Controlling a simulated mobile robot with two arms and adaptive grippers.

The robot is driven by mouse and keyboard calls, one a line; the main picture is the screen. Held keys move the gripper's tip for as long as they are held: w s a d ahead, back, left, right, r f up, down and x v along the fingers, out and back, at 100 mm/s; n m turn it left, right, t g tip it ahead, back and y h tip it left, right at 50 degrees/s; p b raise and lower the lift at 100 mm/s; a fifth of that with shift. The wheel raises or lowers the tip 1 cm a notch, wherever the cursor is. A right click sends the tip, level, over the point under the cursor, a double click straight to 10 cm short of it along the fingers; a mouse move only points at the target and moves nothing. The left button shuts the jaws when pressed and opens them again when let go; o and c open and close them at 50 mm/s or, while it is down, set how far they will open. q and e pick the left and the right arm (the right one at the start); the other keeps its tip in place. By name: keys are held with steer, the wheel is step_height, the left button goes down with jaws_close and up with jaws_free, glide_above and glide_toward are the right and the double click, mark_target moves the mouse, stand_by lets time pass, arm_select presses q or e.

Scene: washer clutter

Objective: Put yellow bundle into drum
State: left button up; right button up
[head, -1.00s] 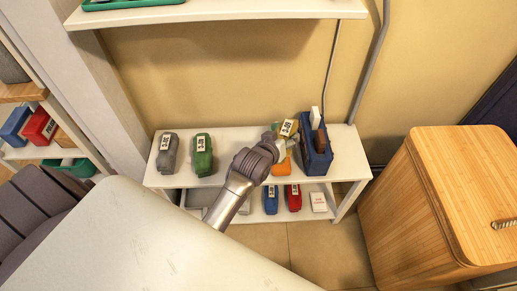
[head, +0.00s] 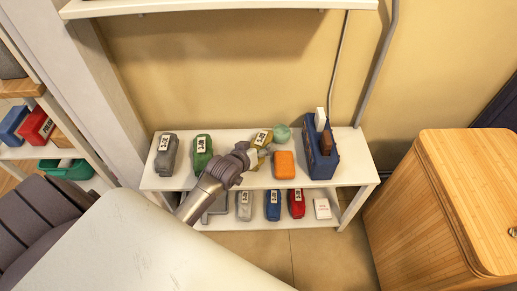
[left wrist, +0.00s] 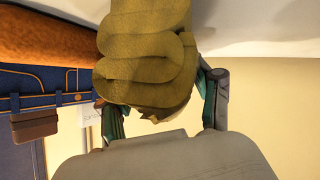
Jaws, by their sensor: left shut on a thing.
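The yellow bundle (head: 261,138), with a white label, is above the upper board of the low white shelf in the head view. My left gripper (head: 253,154) is shut on it, and its arm partly covers it. In the left wrist view the olive-yellow folds of the bundle (left wrist: 146,55) fill the space between the two fingers of my left gripper (left wrist: 160,108). No drum can be made out in these frames. My right gripper is not in view.
The low white shelf (head: 350,175) bears a grey bundle (head: 166,155), a green bundle (head: 202,153), an orange block (head: 284,165), a pale green ball (head: 282,132) and a blue caddy (head: 318,155). Several items sit below. A wooden hamper (head: 440,210) stands at right.

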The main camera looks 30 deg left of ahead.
arm_select(q)
steer(key=o, duration=0.9)
steer(key=shift+f, duration=0.1)
steer(key=o, duration=0.4)
